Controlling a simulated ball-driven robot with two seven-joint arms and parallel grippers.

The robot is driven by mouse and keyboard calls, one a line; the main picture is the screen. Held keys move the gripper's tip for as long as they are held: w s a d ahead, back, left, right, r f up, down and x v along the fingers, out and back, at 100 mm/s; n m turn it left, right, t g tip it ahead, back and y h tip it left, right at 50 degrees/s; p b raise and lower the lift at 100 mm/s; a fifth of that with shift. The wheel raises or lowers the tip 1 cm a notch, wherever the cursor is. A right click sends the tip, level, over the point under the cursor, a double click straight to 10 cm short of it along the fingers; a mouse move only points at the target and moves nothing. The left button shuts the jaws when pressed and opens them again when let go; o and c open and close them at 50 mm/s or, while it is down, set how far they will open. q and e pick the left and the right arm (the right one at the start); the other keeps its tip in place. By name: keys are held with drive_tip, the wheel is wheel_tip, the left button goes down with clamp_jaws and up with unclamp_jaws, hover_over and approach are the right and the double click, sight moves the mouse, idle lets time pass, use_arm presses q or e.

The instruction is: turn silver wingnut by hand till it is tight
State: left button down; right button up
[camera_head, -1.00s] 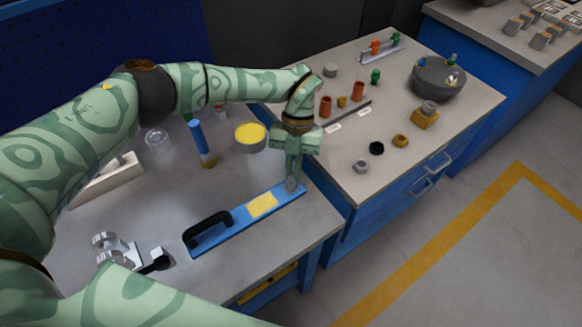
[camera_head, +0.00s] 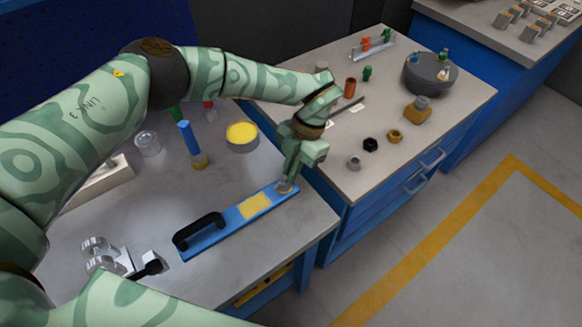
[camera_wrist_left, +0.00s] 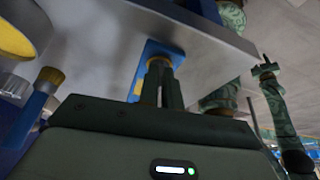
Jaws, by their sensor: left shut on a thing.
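The silver wingnut (camera_head: 284,188) is at the right end of a blue plate (camera_head: 232,226) with a black handle and a yellow patch. Only a little of it shows; the fingers hide the rest. My left gripper (camera_head: 286,183) is over that end, tilted, its fingers shut on the wingnut. In the left wrist view the fingers (camera_wrist_left: 160,82) reach the blue plate (camera_wrist_left: 153,50), and the wingnut is hidden between them. What looks like my right gripper (camera_wrist_left: 265,66) shows small at the right of that view; its jaws are unclear.
A yellow-topped round tin (camera_head: 242,137), a blue-handled tool (camera_head: 190,144) and a clear jar (camera_head: 147,143) stand behind the plate. A clamp (camera_head: 105,255) is at front left. The right-hand bench holds nuts, small cylinders and a grey bowl (camera_head: 430,74). The table's front right is bare.

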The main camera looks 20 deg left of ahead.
idle(0.4)
use_arm(q)
drive_tip(key=c, duration=1.6)
unclamp_jaws()
drive_tip(key=shift+w, duration=0.1)
drive_tip(key=shift+r, duration=0.1)
drive_tip(key=v, duration=1.6)
drive_tip(key=shift+d+r, duration=0.1)
drive_tip(key=shift+r, duration=0.05)
